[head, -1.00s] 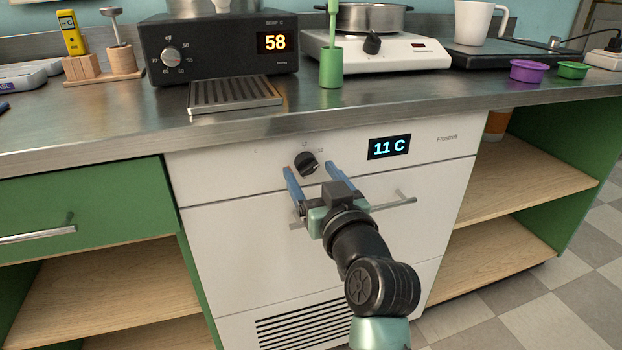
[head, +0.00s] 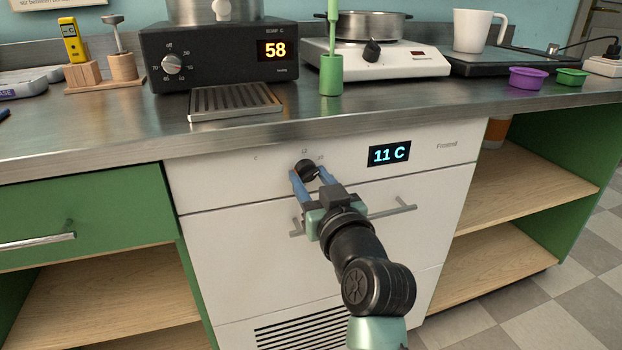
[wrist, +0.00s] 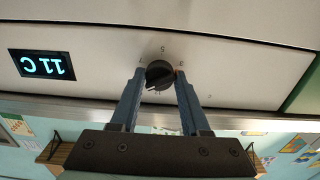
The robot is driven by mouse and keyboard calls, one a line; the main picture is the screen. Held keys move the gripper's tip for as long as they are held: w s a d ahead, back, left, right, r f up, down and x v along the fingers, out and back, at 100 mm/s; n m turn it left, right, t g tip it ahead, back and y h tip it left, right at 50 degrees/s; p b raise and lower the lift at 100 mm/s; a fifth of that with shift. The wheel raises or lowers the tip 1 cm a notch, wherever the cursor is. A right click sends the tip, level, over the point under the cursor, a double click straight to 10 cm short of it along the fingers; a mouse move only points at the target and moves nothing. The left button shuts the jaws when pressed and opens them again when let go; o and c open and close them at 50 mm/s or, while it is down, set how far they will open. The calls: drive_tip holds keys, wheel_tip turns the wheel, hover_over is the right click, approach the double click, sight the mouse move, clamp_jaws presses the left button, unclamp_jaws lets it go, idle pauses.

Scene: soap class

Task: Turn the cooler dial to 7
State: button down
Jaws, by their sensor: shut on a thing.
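The cooler (head: 225,182) is a white under-counter unit with a black dial (head: 306,167) near the top of its front. The dial also shows in the wrist view (wrist: 159,74), between the fingertips. My gripper (head: 307,172) is at the dial, its two blue fingers shut on the dial's sides. It shows too in the wrist view (wrist: 157,85). The display (head: 389,153) to the right of the dial reads 11 C; it appears upside down in the wrist view (wrist: 42,65).
A bar handle (head: 395,210) crosses the cooler front below the dial, behind my gripper. The steel counter edge (head: 330,127) runs just above. On the counter stand a black box with a knob (head: 215,55) reading 58 and a white hotplate (head: 400,65).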

drive_tip(key=shift+r+m+p, duration=0.1)
drive_tip(key=shift+m+p, duration=0.2)
drive_tip(key=shift+p, duration=0.15)
drive_tip(key=shift+m+p, duration=0.5)
drive_tip(key=shift+p, duration=0.15)
drive_tip(key=m+p, duration=0.3)
drive_tip(key=shift+r+m, duration=0.1)
drive_tip(key=shift+m, duration=0.2)
drive_tip(key=m+p, duration=0.3)
drive_tip(key=shift+a+m+p, duration=0.1)
drive_tip(key=shift+m+p, duration=0.9)
drive_tip(key=shift+m, duration=0.7)
drive_tip(key=shift+c, duration=1.9)
unclamp_jaws()
